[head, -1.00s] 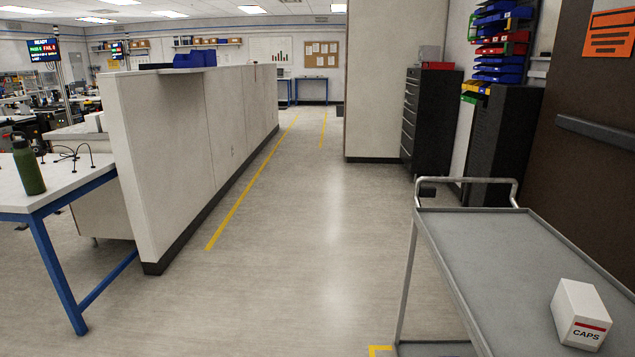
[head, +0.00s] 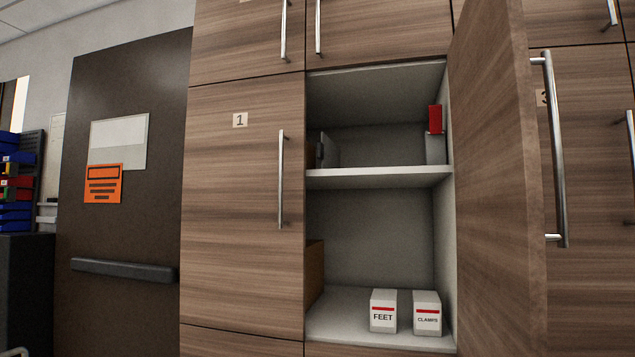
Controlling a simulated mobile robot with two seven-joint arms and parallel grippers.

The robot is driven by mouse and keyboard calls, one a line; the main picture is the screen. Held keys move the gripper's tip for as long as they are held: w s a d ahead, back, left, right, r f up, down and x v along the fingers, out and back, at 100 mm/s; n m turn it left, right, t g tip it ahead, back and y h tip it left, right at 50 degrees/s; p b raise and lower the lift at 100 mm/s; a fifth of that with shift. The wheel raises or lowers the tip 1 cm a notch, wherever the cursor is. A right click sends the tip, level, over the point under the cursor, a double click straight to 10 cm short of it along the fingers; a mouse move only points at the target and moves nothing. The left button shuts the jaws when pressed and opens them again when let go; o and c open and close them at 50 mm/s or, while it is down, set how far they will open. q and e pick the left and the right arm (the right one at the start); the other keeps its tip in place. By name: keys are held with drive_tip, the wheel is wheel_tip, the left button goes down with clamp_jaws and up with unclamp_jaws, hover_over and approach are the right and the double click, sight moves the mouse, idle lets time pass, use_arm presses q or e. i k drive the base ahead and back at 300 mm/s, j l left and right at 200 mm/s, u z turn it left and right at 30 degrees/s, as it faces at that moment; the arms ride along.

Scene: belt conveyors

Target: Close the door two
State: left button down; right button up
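One wooden cabinet door (head: 495,190) stands open, swung out toward me on the right side of an open compartment. A long metal bar handle (head: 557,150) is at its right edge. Its own number is not visible. The open compartment (head: 375,235) lies between a shut door marked 1 (head: 240,200) on the left and a door marked 3, partly hidden behind the open door. Neither of my grippers is in view.
Inside the compartment are a shelf (head: 380,177), a FEET box (head: 383,311), a CLAMPS box (head: 427,313) and a red item (head: 435,119). A dark door (head: 125,225) with a push bar is at left. Blue and red bins (head: 15,190) are at far left.

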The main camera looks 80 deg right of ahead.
sight(501, 238)
drive_tip(key=k+l+z, duration=0.2)
drive_tip(key=k+l, duration=0.3)
drive_tip(key=z, duration=2.4)
